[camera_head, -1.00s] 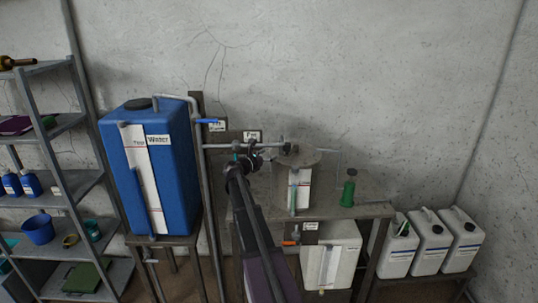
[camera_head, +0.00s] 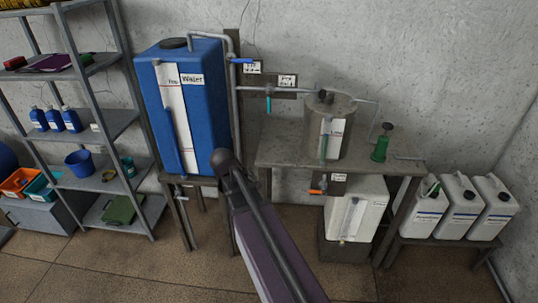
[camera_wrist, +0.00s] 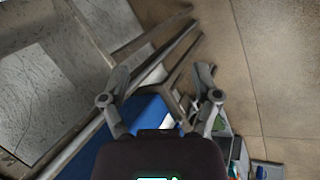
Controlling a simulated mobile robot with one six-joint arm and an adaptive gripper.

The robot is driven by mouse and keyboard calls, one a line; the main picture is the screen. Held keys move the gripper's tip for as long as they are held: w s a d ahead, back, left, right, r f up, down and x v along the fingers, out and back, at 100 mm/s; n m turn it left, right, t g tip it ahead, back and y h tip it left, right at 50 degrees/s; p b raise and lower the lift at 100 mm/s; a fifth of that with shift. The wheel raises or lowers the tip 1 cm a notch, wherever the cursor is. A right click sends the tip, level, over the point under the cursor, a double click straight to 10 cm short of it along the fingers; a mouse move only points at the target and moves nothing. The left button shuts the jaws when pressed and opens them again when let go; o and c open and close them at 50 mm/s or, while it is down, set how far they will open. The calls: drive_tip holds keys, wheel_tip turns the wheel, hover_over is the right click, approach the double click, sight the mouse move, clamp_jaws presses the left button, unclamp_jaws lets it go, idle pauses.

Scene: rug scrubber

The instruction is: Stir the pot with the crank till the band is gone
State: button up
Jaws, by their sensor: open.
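The grey round pot (camera_head: 343,138) stands on the workbench (camera_head: 283,158) in the head view, with a dark knob (camera_head: 322,96) on top. A pale label strip with a green part runs down its front. I cannot make out a band on it. A thin bent rod beside the pot may be the crank; I cannot tell. My gripper (camera_wrist: 160,78) is open and empty in the wrist view, above the floor and part of the blue tank. In the head view my arm ends in front of the tank's lower right, left of the pot and apart from it; the fingers are hidden there.
The blue water tank (camera_head: 210,100) stands left of the bench. A pipe with a teal valve handle (camera_head: 268,105) runs to the pot. A green hand pump (camera_head: 380,148) stands right of it. White jugs (camera_head: 462,208) fill the right; shelves (camera_head: 105,180) stand left.

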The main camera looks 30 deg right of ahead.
drive_tip(key=s+a+f+m+y, duration=0.1)
drive_tip(key=s+a+m+y, duration=0.1)
drive_tip(key=s+a, duration=0.3)
drive_tip(key=s+a+f+m+g+y, duration=0.1)
drive_tip(key=s+a, duration=0.4)
drive_tip(key=a, duration=0.5)
drive_tip(key=shift+a+f+m+y+b, duration=0.3)
drive_tip(key=shift+f+m+y, duration=0.35)
drive_tip(key=shift+y, duration=0.55)
drive_tip(key=shift+w+r, duration=0.1)
